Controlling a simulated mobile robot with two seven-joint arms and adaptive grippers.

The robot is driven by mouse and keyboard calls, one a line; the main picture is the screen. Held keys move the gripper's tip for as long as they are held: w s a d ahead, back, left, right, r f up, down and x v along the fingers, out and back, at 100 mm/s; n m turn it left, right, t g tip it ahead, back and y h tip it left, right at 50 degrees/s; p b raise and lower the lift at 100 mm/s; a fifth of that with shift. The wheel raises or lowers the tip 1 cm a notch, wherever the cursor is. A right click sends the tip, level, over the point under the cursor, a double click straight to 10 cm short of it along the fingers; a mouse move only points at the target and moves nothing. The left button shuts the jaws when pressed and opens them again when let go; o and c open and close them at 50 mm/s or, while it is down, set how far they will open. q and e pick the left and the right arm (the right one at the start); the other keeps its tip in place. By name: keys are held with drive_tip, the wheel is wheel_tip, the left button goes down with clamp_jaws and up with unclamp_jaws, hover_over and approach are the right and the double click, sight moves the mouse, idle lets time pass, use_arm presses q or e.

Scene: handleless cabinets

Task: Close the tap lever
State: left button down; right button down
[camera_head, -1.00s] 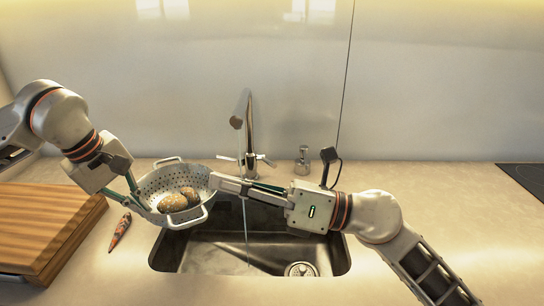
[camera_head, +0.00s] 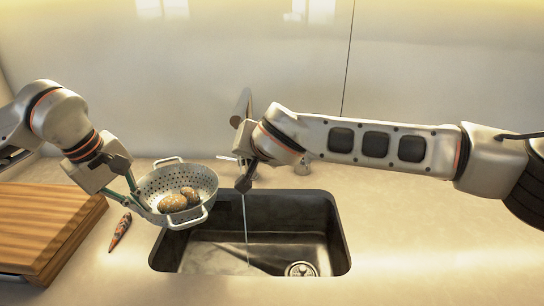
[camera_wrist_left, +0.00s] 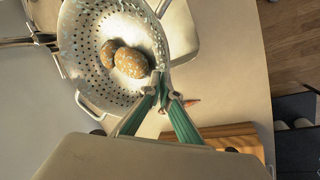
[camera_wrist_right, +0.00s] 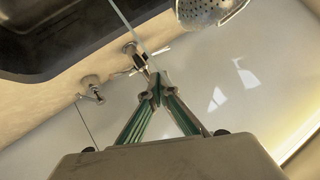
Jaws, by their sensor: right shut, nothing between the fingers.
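The chrome tap (camera_head: 241,106) stands behind the sink, mostly covered by my right arm in the head view. A thin water stream (camera_head: 246,225) falls into the sink. The tap's base and side levers (camera_wrist_right: 135,58) show in the right wrist view. My right gripper (camera_wrist_right: 157,88) is shut and empty, its tips close to the tap levers in that view; I cannot tell if they touch. In the head view its fingers are hidden behind my wrist. My left gripper (camera_wrist_left: 160,87) is shut on the rim of a colander (camera_head: 165,184) holding potatoes (camera_head: 178,200).
The sink (camera_head: 300,225) is below the tap, with a drain at its right. A soap dispenser (camera_wrist_right: 90,87) stands beside the tap. A wooden board (camera_head: 45,225) and a carrot-like object (camera_head: 120,230) lie at the left. The counter at the right is clear.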

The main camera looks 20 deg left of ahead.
drive_tip(key=w+d+r+m+t+h, duration=0.1)
drive_tip(key=w+d+r+t+h, duration=0.1)
drive_tip(key=w+d+h, duration=0.3)
drive_tip(key=shift+y, duration=0.6)
drive_tip(key=w+f, duration=0.4)
drive_tip(key=f, duration=0.1)
drive_tip(key=w+a+f, duration=0.1)
drive_tip(key=w+f, duration=0.2)
drive_tip(key=shift+w+a, duration=0.1)
drive_tip(key=shift+s+f, duration=0.25)
drive_tip(key=shift+f, duration=0.35)
use_arm(q)
drive_tip(key=shift+r, duration=0.1)
use_arm(e)
drive_tip(key=shift+s+f, duration=0.4)
drive_tip(key=shift+f, duration=0.4)
drive_tip(key=shift+s+f, duration=0.4)
drive_tip(key=shift+f, duration=0.35)
drive_tip(key=r, duration=0.1)
drive_tip(key=w+r, duration=0.1)
drive_tip(key=r, duration=0.3)
drive_tip(key=shift+w+d, duration=0.3)
drive_tip(key=shift+d, duration=0.05)
drive_tip(key=f+v, duration=0.1)
drive_tip(key=v, duration=0.9)
drive_tip(key=shift+s, duration=0.35)
